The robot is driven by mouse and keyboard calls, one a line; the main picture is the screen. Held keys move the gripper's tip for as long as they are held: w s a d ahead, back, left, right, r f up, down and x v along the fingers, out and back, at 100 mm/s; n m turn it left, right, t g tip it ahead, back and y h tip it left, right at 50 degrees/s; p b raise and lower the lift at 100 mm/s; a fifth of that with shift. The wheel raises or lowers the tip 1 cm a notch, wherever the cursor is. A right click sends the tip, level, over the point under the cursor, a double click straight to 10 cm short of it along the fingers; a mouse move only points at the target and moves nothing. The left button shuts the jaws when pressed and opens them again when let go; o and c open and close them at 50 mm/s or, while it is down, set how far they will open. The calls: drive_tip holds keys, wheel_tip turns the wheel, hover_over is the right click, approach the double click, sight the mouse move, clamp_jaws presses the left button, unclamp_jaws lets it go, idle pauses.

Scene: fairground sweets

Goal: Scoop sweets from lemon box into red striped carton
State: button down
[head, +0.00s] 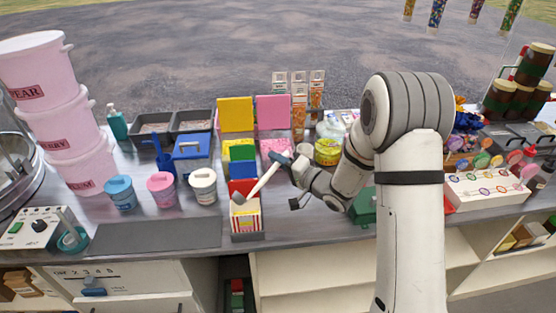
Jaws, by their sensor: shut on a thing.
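My gripper (292,167) is shut on a scoop with a blue-grey handle end and a pale shaft (263,182). The scoop slopes down to the left, and its low end is at the mouth of the red striped carton (246,222). I cannot tell whether the scoop holds sweets or touches the carton. The carton stands upright near the counter's front edge. A yellow box, likely the lemon box, has its yellow lid (235,114) raised behind the carton. Its inside is mostly hidden by green, blue and red items in front.
A pink box with a raised pink lid (273,112) stands beside the yellow one. Blue (120,193), pink (161,189) and white (203,186) tubs stand left of the carton. A dark mat (157,235) lies clear at the front. Stacked pink buckets (78,142) stand far left.

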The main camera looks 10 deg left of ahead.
drive_tip(key=s+a+r+n+b, duration=0.3)
drive_tip(key=s+r+n, duration=0.2)
drive_tip(key=r+n, duration=0.3)
drive_tip(key=shift+s+a+r, duration=0.35)
drive_tip(key=shift+r, duration=0.05)
drive_tip(key=shift+b, duration=0.35)
drive_tip(key=s+a+r+n+b, duration=0.3)
drive_tip(key=s+n+b, duration=0.2)
drive_tip(key=n, duration=0.1)
drive_tip(key=shift+s+a+b, duration=0.2)
drive_tip(key=shift+a+b, duration=0.15)
